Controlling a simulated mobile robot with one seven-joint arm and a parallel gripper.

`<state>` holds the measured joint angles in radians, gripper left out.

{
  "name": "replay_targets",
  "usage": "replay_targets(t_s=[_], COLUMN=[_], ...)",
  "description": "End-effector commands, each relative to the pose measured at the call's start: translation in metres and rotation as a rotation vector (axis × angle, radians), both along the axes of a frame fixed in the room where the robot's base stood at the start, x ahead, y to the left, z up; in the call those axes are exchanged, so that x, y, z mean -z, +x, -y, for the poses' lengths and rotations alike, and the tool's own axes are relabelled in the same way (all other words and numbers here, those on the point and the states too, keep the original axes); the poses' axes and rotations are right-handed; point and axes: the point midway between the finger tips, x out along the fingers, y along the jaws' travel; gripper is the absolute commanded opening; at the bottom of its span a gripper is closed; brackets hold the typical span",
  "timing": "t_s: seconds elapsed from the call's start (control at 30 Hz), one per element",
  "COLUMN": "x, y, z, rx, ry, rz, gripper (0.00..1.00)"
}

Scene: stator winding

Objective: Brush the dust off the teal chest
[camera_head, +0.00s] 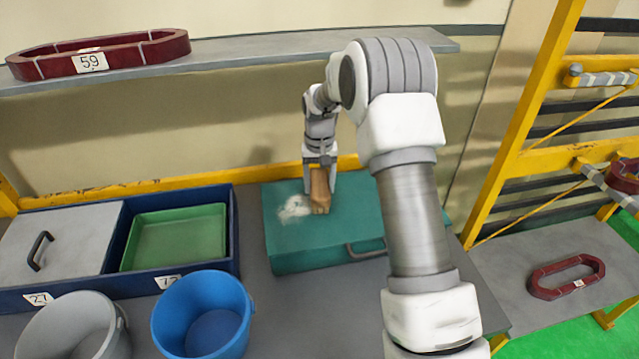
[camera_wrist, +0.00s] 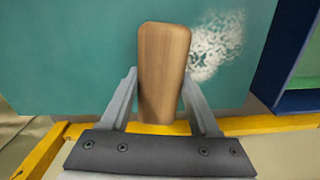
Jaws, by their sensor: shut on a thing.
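The teal chest (camera_head: 320,240) stands on the grey table with its lid shut and a grey handle (camera_head: 365,250) on its front. A patch of white dust (camera_head: 293,208) lies on the left part of its lid; it also shows in the wrist view (camera_wrist: 217,45). My gripper (camera_head: 320,180) is shut on a wooden brush (camera_wrist: 164,70), seen as a brown block between the fingers. The brush (camera_head: 320,192) is just right of the dust, on or very close to the lid; contact is hard to tell. Its bristles are hidden.
Left of the chest is a blue box (camera_head: 236,235) with a green tray (camera_head: 175,238) and a grey lid (camera_head: 70,240). A blue bucket (camera_head: 205,315) and a grey bucket (camera_head: 70,328) stand in front. A shelf (camera_head: 270,46) hangs behind; a yellow rack (camera_head: 530,130) stands right.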

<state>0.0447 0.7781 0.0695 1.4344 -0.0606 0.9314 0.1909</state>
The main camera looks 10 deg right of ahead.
Motion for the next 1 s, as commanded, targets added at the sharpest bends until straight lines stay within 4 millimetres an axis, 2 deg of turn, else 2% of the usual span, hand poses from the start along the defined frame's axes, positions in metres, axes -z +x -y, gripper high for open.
replay_targets(t_s=[0.17, 0.53, 0.77, 1.0], x=[0.000, -0.002, -0.002, -0.001], y=[0.000, 0.000, 0.000, 0.000], z=[-0.004, -0.035, -0.043, -0.061], rx=[-0.001, -0.003, 0.000, -0.002], ry=[0.000, 0.001, 0.000, 0.001], rz=[0.000, 0.001, 0.001, 0.001], gripper=[0.18, 0.18, 0.18, 0.18])
